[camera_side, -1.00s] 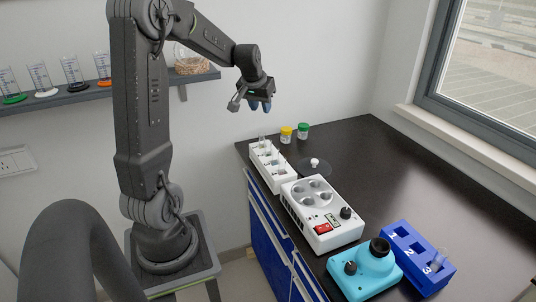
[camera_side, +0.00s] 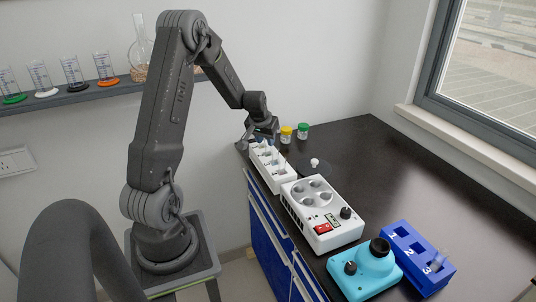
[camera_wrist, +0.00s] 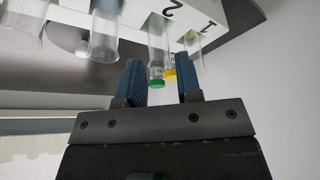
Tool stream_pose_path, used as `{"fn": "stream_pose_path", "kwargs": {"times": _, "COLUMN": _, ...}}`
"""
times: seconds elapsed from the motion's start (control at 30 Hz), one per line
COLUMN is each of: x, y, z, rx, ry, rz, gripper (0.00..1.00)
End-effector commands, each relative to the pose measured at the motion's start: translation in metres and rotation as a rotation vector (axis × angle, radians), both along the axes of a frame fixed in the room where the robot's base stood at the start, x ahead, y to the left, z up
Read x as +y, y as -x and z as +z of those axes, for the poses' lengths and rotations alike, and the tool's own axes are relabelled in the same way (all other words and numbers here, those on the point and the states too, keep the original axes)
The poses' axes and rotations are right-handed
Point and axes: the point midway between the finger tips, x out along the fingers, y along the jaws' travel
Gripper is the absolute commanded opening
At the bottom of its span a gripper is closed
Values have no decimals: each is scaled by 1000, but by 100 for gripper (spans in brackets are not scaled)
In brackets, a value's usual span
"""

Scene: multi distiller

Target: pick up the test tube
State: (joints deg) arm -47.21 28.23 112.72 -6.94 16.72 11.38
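A white numbered rack (camera_side: 272,176) holding several clear glass test tubes stands at the far left of the black counter. My gripper (camera_side: 264,141) is low over the rack's far end. In the wrist view my gripper (camera_wrist: 158,64) has its two blue fingers apart, with nothing clamped between them. The test tube at number 2 (camera_wrist: 157,38) lines up with the gap between the fingers. Another test tube at number 1 (camera_wrist: 193,48) appears by the right finger, and a third tube (camera_wrist: 104,36) is left of the left finger. I cannot tell whether a finger touches glass.
A yellow-capped jar (camera_side: 286,134) and a green-capped jar (camera_side: 303,131) stand behind the rack. A white device (camera_side: 322,214), a teal device (camera_side: 362,272) and a blue numbered rack (camera_side: 417,257) with one tube stand nearer. The counter's right is clear.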

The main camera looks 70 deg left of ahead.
Motion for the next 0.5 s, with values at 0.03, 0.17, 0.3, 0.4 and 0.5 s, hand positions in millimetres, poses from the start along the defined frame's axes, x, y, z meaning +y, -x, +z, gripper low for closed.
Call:
{"fn": "stream_pose_path", "kwargs": {"times": 0.03, "x": 1, "y": -2, "z": -8, "rx": 2, "ry": 3, "rz": 0, "gripper": 32}}
{"fn": "stream_pose_path", "kwargs": {"times": 0.17, "x": 4, "y": -7, "z": -27, "rx": 3, "ry": 3, "rz": 0, "gripper": 32}}
{"fn": "stream_pose_path", "kwargs": {"times": 0.3, "x": 9, "y": -12, "z": -40, "rx": 1, "ry": 0, "rz": -1, "gripper": 32}}
{"fn": "stream_pose_path", "kwargs": {"times": 0.4, "x": 10, "y": -13, "z": -44, "rx": 1, "ry": 0, "rz": -1, "gripper": 32}}
{"fn": "stream_pose_path", "kwargs": {"times": 0.5, "x": 10, "y": -13, "z": -44, "rx": 1, "ry": -1, "rz": -1, "gripper": 32}}
